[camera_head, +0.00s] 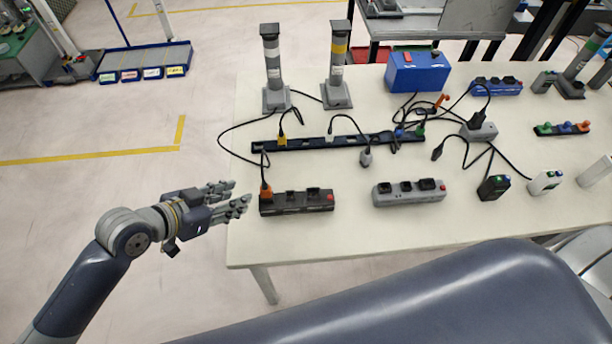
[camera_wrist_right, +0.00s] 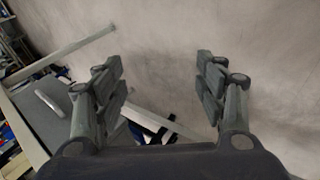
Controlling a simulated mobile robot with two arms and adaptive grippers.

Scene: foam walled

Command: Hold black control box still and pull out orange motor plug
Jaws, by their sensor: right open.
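The black control box (camera_head: 297,203) lies near the front left edge of the white table, with sockets and a red button on its top. The orange motor plug (camera_head: 265,190) stands upright in its left end, with a black cable rising from it. My left gripper (camera_head: 239,194) is just left of this box, at the table's left edge. Its fingers are apart and hold nothing, and it does not appear to touch the box or plug. My right gripper (camera_wrist_right: 160,82) shows in the right wrist view with fingers wide apart and nothing between them. The box is not recognisable there.
A grey control box (camera_head: 409,193) lies right of the black one. A dark rail (camera_head: 310,144) with coloured plugs and cables lies behind. Two signal towers (camera_head: 273,70) and a blue box (camera_head: 417,72) stand further back. The front table strip is clear.

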